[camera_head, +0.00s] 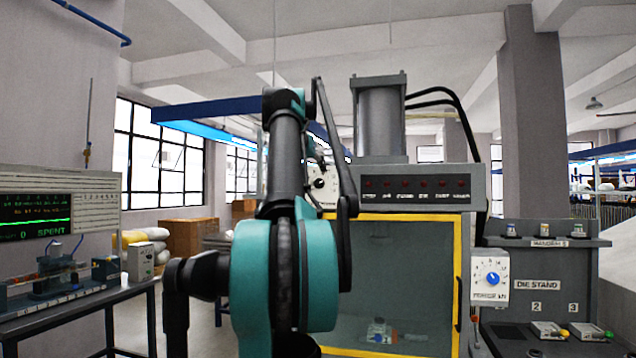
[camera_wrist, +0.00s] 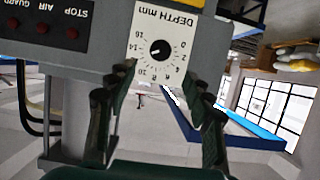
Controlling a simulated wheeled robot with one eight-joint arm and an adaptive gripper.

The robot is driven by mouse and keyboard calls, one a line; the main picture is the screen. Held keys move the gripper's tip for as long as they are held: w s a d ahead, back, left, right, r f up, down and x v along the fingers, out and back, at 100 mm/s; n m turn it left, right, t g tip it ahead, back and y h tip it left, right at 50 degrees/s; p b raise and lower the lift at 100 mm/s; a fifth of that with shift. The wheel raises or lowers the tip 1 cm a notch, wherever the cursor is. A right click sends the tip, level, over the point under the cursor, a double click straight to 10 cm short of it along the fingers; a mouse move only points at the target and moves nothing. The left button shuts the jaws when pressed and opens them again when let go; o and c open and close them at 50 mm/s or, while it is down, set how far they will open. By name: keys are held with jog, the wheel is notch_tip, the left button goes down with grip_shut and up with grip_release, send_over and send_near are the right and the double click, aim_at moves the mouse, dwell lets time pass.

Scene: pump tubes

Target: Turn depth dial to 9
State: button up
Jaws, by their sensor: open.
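The depth dial is a black knob (camera_wrist: 161,49) on a white plate marked "DEPTH mm" (camera_wrist: 158,17). The wrist view shows it upside down. A short white mark on the knob points toward the picture's left; I cannot read its exact value. In the head view, the dial (camera_head: 319,183) is partly hidden by my arm. My gripper (camera_wrist: 152,98) is open and empty. Its two dark fingers stand apart, one on each side below the dial in the wrist view, and do not appear to touch it.
The press has a row of red buttons (camera_head: 412,183) beside the dial and a yellow-framed glass guard (camera_head: 400,270) below. A second dial with a blue knob (camera_head: 491,279) is at the right. A die stand (camera_head: 545,270) is farther right; a bench with a display (camera_head: 45,215) is at left.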

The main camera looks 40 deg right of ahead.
aim_at(318, 181)
jog(key=x, duration=0.9)
jog(key=shift+w+d+f, duration=0.2)
jog(key=c, duration=1.1)
